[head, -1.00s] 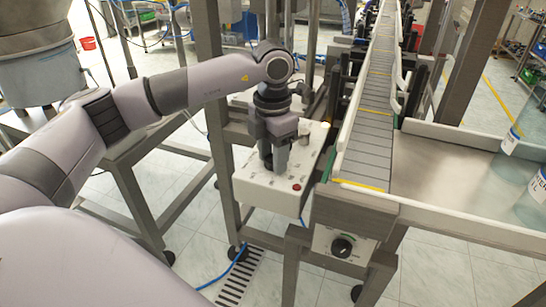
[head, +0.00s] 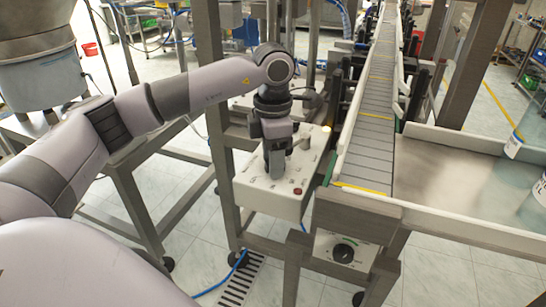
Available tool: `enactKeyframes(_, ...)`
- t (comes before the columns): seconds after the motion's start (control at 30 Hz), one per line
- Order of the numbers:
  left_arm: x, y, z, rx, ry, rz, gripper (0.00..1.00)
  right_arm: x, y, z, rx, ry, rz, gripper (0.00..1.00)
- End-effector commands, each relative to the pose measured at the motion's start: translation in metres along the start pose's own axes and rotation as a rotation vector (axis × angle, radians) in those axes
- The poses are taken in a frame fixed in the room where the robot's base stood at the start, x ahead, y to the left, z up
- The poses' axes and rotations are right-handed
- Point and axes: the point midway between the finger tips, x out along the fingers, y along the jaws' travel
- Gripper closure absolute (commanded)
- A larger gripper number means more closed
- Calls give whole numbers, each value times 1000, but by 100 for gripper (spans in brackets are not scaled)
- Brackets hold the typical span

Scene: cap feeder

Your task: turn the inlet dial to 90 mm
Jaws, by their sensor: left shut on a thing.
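The white control box (head: 250,190) stands left of the conveyor, with small dark markings on its top. My left gripper (head: 275,170) points down onto the top of this box. It is shut on a dial there, which the fingers hide almost fully. I cannot read the dial's label or its setting. Another dial, a black knob (head: 343,253), sits on a pale plate under the conveyor's near end, apart from the gripper. My right gripper is not in view.
A red button (head: 297,191) is on the box's near right corner, close to the fingers. The conveyor (head: 366,150) runs along the box's right side. A metal tray table (head: 450,175) with clear bottles is at the right. A steel post (head: 222,150) stands left of the box.

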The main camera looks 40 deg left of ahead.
Motion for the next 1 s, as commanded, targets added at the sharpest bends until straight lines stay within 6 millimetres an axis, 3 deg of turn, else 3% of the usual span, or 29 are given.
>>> enactKeyframes(0.13, -3, 1, 1, -3, -7, 3, 85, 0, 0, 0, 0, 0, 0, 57)
enactKeyframes(0.17, -3, 1, 1, -3, -7, 3, 51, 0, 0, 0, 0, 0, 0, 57)
enactKeyframes(0.23, -2, 1, 1, -3, -7, 3, 29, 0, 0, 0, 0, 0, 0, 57)
enactKeyframes(0.57, -3, 0, 0, -2, -3, 1, 29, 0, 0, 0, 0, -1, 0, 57)
enactKeyframes(1.0, -65, 1, 1, -2, -6, 3, 29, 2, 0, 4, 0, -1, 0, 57)
